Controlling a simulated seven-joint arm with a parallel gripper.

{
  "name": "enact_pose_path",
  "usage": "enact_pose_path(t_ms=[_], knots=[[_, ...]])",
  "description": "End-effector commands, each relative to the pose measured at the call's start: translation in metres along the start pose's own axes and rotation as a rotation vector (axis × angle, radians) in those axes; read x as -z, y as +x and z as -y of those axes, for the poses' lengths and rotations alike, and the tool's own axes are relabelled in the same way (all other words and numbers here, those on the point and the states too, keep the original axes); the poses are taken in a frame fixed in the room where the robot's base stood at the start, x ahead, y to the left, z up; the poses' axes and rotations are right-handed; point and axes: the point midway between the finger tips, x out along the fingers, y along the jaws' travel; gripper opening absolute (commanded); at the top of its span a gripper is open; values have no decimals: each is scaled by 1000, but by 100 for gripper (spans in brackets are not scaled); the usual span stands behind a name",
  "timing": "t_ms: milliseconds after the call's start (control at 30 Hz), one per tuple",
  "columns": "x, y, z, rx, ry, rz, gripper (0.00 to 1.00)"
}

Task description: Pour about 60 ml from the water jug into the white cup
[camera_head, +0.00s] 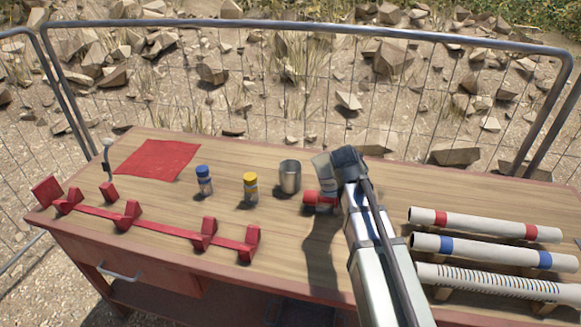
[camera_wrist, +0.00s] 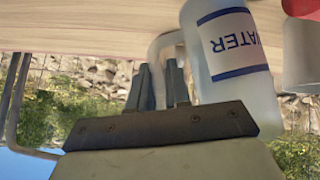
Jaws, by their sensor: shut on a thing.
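The translucent water jug (camera_head: 325,167) is held above the table, close to upright with a slight tilt. Its WATER label shows upside down in the wrist view (camera_wrist: 228,45). My gripper (camera_head: 348,163) is shut on the jug's handle; its fingers (camera_wrist: 160,82) show in the wrist view. A pale cup-like thing (camera_wrist: 302,55), likely the white cup, stands beside the jug at the right edge of the wrist view, with red at its base. In the head view, a red thing (camera_head: 312,199) shows just below the jug, where the jug and gripper partly hide the cup. No water stream is visible.
A metal cup (camera_head: 290,177) stands left of the jug. A yellow-capped bottle (camera_head: 250,188) and a blue-capped bottle (camera_head: 204,181) stand further left. A red rack (camera_head: 130,215) and red cloth (camera_head: 158,159) lie left. Several tubes (camera_head: 487,248) lie at right.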

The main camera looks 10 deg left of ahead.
Motion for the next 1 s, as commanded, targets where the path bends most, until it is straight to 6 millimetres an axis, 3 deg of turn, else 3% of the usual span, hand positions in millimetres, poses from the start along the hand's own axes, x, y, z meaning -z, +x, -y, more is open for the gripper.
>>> enact_pose_path(t_ms=[500, 1000], knots=[[26, -16, 28, -237, -231, 62, 0], [49, -40, 32, -415, -402, 111, 0]])
